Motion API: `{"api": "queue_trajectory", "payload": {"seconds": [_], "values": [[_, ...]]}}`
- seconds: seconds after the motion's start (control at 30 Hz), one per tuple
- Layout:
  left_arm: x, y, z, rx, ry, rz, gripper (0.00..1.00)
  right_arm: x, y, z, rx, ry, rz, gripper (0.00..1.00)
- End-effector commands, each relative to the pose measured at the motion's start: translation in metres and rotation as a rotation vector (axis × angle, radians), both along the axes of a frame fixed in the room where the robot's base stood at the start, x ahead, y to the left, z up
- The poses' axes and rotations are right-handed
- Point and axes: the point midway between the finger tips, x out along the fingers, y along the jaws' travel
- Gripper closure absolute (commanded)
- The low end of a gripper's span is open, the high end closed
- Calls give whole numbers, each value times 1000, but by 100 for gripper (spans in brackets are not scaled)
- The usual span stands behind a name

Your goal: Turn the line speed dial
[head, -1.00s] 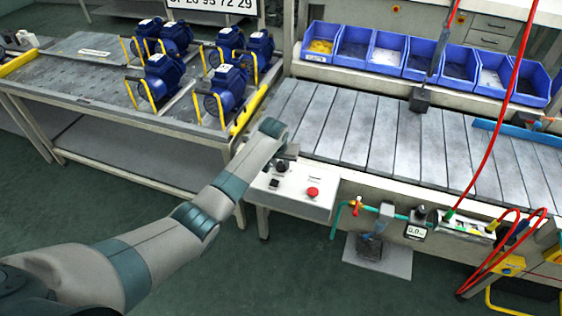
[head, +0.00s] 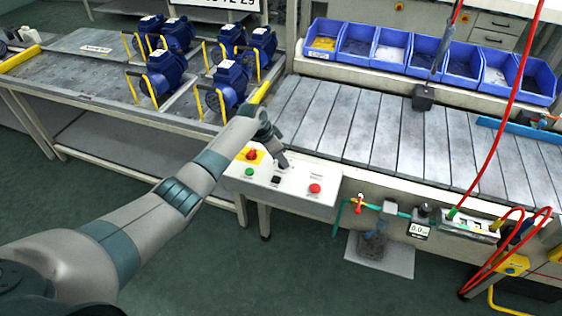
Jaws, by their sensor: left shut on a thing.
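The white control panel (head: 300,200) stands at the near left end of the conveyor. It carries a red knob on a yellow plate (head: 251,154), a green button (head: 249,172), a black switch (head: 276,180) and a red button (head: 315,188). My left gripper (head: 283,163) reaches down to the panel's upper middle, behind the black switch. It is shut on the line speed dial, which the fingers hide, so its setting cannot be read. My right gripper is not in view.
The slatted conveyor (head: 380,130) runs to the right, with blue bins (head: 390,47) behind it. A table with several blue pumps (head: 165,75) stands at the left. A red hose (head: 492,140) hangs at the right.

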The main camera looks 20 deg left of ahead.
Motion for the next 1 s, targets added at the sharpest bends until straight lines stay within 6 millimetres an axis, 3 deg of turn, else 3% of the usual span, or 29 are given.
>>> {"api": "queue_trajectory", "payload": {"seconds": [0.67, 0.7, 0.73, 1.0], "values": [[2, 1, 1, 1, -2, -84, 96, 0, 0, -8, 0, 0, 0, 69], [2, 1, 2, 0, -3, -84, 65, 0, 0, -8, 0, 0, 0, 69], [2, 1, 1, 1, -2, -84, 57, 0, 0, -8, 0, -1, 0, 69], [1, 1, 1, 1, -1, -84, 55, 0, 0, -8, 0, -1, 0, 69]]}}
